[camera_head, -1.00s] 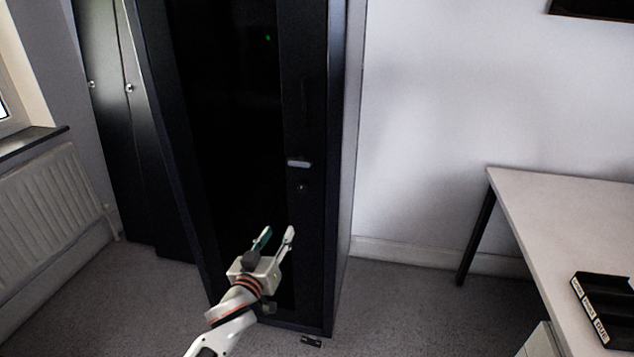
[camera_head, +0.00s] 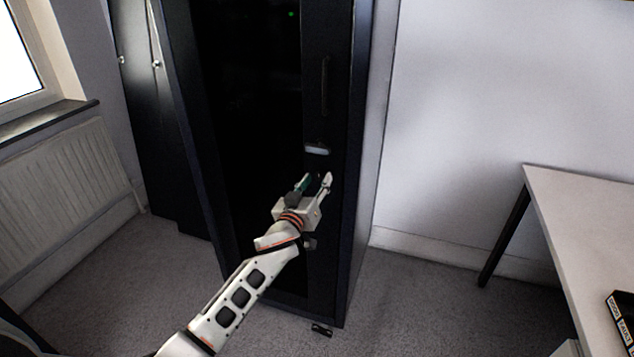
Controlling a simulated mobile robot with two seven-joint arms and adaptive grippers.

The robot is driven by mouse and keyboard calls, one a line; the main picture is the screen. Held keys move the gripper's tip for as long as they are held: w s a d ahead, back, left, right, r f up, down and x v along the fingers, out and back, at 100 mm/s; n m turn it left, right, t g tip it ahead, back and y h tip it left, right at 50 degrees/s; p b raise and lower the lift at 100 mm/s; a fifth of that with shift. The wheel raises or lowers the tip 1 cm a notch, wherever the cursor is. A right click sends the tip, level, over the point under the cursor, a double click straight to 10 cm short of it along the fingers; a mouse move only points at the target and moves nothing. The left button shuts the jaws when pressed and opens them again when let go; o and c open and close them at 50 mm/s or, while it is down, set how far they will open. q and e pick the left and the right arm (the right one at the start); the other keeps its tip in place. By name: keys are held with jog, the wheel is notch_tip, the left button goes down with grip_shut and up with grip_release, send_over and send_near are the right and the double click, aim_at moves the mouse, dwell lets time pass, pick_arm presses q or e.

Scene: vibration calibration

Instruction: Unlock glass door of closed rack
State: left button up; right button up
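The black rack (camera_head: 345,250) stands upright with its dark glass door (camera_head: 250,130) closed. A slim vertical handle (camera_head: 325,88) and a small light grey latch piece (camera_head: 317,150) sit on the door's right frame. My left gripper (camera_head: 316,177) is in front of that frame, just below the latch piece. Its two fingers, one teal and one white, are apart, and I see nothing held between them. The round lock below the latch piece is hard to make out behind the fingers. I cannot tell whether the fingers touch the door. My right gripper is out of view.
A small black item (camera_head: 321,330) lies on the carpet at the rack's foot. A table (camera_head: 580,200) with a black labelled tray (camera_head: 622,318) is at right. A radiator (camera_head: 65,180) and window are at left. Carpet between rack and table is clear.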

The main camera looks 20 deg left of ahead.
pick_arm(q)
jog(key=shift+w, duration=0.3)
grip_shut()
